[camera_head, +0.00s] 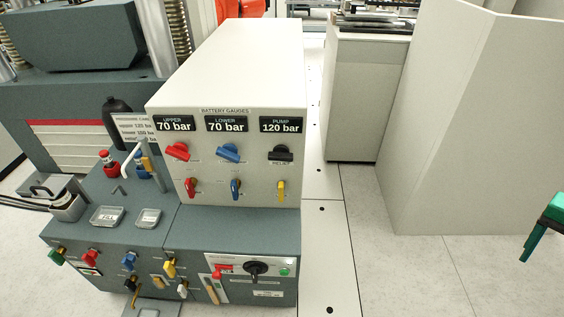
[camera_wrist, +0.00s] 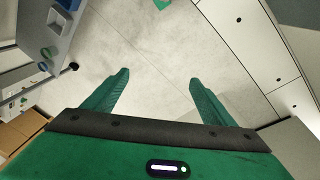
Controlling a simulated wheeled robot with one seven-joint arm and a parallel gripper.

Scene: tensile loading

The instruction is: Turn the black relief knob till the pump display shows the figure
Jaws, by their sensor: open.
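The black relief knob (camera_head: 281,153) is on the front of the white gauge box (camera_head: 232,60), at its right, under the pump display (camera_head: 281,125), which reads 120 bar. The upper display (camera_head: 174,124) and the lower display (camera_head: 227,124) each read 70 bar. A printed pressure card (camera_head: 132,127) stands left of the box, partly covered; its lines seem to read upper 120, lower 100 and relief 150 bar, small and hard to read. My gripper (camera_head: 545,228) is at the right edge, well away from the knob. In the wrist view my gripper (camera_wrist: 157,82) has its green fingers apart and empty.
A red knob (camera_head: 177,152) and a blue knob (camera_head: 228,153) sit left of the relief knob. Small red, blue and yellow levers (camera_head: 281,190) are below. A grey cabinet (camera_head: 367,95) and a pale panel (camera_head: 470,130) stand right. Floor (camera_head: 365,265) before them is clear.

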